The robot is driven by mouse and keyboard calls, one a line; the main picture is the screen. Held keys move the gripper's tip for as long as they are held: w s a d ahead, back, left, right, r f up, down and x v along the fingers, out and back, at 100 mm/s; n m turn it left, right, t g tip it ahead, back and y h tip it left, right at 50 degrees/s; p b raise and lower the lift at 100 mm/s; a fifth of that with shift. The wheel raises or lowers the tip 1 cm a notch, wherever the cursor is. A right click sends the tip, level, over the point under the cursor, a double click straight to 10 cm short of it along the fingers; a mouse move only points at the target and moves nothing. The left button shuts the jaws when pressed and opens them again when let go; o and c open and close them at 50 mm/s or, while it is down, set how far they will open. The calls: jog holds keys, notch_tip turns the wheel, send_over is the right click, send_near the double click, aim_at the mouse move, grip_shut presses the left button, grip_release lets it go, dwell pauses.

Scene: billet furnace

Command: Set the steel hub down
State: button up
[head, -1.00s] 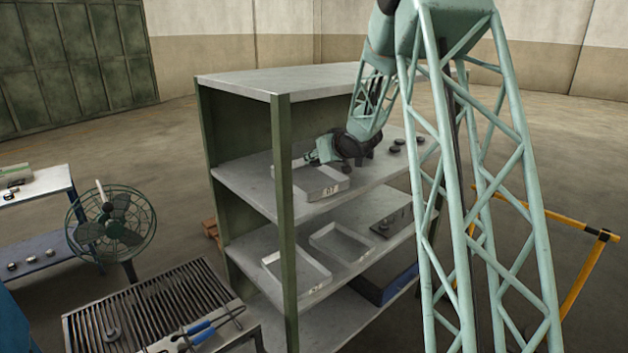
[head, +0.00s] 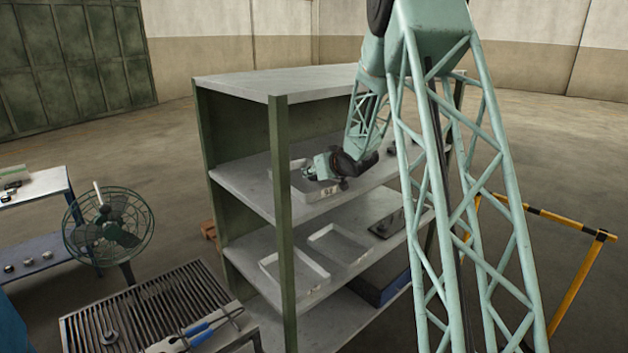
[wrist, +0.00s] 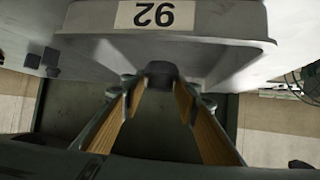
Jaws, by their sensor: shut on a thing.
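My gripper (wrist: 160,88) is shut on the steel hub (wrist: 160,69), a small dark rounded piece between the fingertips in the wrist view. The fingers have wood-coloured pads. In the head view my gripper (head: 308,173) is at the grey tray (head: 318,195) on the shelf unit's upper inner shelf, at or inside its rim. The hub is not distinguishable there. In the wrist view the tray's labelled wall (wrist: 215,18) lies behind the hub, its label appearing upside down. I cannot tell whether the hub touches the tray.
The shelf unit's green post (head: 281,220) stands left of the tray, and its top board (head: 290,84) is above. Dark round pieces (head: 392,148) lie farther right on the same shelf. Two trays (head: 338,244) sit below. A fan (head: 108,228) and slatted table (head: 150,310) are left.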

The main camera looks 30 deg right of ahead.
aim_at(314, 179)
jog(key=shift+f, duration=1.5)
jog(key=shift+f, duration=0.1)
jog(key=o, duration=1.2)
jog(key=shift+b+v, duration=0.6)
jog(key=shift+v, duration=5.45)
